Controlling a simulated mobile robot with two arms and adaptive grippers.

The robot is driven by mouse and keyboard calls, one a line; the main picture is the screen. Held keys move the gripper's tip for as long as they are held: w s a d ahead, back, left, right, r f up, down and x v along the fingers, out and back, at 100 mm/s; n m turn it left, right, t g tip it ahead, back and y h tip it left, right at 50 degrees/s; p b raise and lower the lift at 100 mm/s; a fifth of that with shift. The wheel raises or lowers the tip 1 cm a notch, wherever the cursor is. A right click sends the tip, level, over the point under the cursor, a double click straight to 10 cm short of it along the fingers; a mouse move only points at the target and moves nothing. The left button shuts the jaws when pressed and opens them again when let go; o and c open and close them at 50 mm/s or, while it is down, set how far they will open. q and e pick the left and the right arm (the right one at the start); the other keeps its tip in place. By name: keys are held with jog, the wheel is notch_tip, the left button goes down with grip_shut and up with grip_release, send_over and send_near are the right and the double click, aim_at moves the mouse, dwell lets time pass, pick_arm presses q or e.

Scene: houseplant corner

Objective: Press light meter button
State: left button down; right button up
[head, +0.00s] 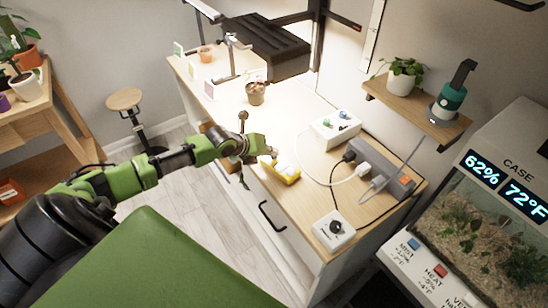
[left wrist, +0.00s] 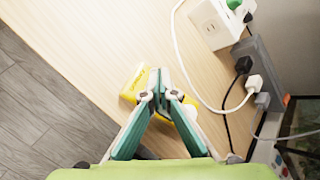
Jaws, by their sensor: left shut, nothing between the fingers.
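A small yellow device, which looks like the light meter (head: 288,175), lies on the wooden bench near its front edge. In the left wrist view the yellow body (left wrist: 131,84) shows beneath and to the left of my fingers; its button is hidden or too small to make out. My left gripper (head: 272,157) is shut and empty, with its fingertips over the yellow device. In the left wrist view the closed fingertips (left wrist: 157,74) overlap it; I cannot tell whether they touch. My right gripper is not in view.
A white box (head: 335,128) with coloured knobs, a grey power strip (head: 380,167) and a white dial box (head: 333,231) with cables stand to the right. A small potted plant (head: 255,93) and a lamp stand behind. Bare bench top lies around the device.

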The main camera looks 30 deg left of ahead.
aim_at(272, 158)
pick_arm(q)
jog(key=shift+f, duration=0.2)
dwell(0.5)
jog(key=shift+r, duration=0.1)
jog(key=shift+r+p, duration=0.3)
jog(key=shift+r, duration=0.25)
notch_tip(272, 158, up, 6)
jog(key=p, duration=0.4)
jog(key=shift+p, duration=0.4)
